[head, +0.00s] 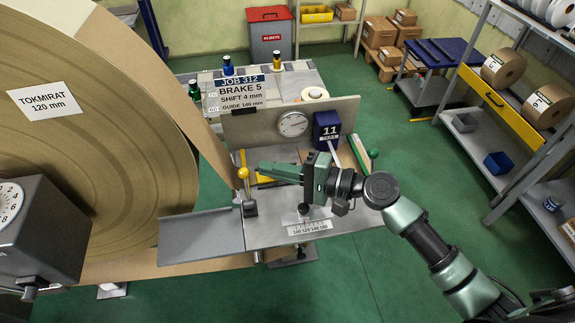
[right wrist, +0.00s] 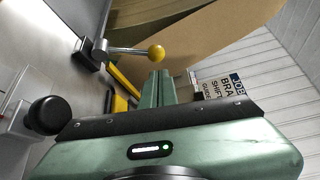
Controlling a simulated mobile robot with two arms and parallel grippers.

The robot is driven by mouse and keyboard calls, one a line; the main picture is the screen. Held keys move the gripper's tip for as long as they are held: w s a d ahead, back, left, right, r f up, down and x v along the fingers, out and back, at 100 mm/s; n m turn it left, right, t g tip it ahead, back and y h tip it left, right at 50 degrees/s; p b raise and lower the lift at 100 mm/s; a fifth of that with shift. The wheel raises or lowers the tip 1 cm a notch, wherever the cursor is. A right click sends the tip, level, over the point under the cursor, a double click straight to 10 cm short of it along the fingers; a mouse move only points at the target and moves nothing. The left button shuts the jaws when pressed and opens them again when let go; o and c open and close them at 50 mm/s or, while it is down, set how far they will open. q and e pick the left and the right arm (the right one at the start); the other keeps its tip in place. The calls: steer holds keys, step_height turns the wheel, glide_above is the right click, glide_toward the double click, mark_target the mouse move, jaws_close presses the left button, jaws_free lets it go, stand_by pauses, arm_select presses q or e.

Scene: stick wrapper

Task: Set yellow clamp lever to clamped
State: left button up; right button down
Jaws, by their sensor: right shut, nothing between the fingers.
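The yellow clamp lever (head: 243,173) has a round yellow knob on a metal rod. In the head view it stands roughly upright from a dark base on the left side of the grey machine table (head: 285,230). It also shows in the right wrist view (right wrist: 157,52), with its rod running left to a dark pivot block. My right gripper (head: 266,168) is shut and empty, just right of the knob. In the right wrist view my shut fingers (right wrist: 158,78) point toward the knob, with a small gap in the picture. My left gripper is out of view.
A black knob (head: 304,209) stands behind the guide scale (head: 310,228). A green-knobbed lever (head: 373,153) is at the right. An upright plate with a dial (head: 293,123) stands behind my gripper. A large paper roll (head: 120,150) fills the left.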

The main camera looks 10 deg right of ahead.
steer(key=x, duration=0.2)
steer(key=shift+w+a+r+p, duration=0.1)
steer(key=shift+w+a+p, duration=0.05)
steer(key=shift+a+p, duration=0.15)
steer(key=shift+w+a, duration=0.3)
steer(key=shift+a, duration=0.15)
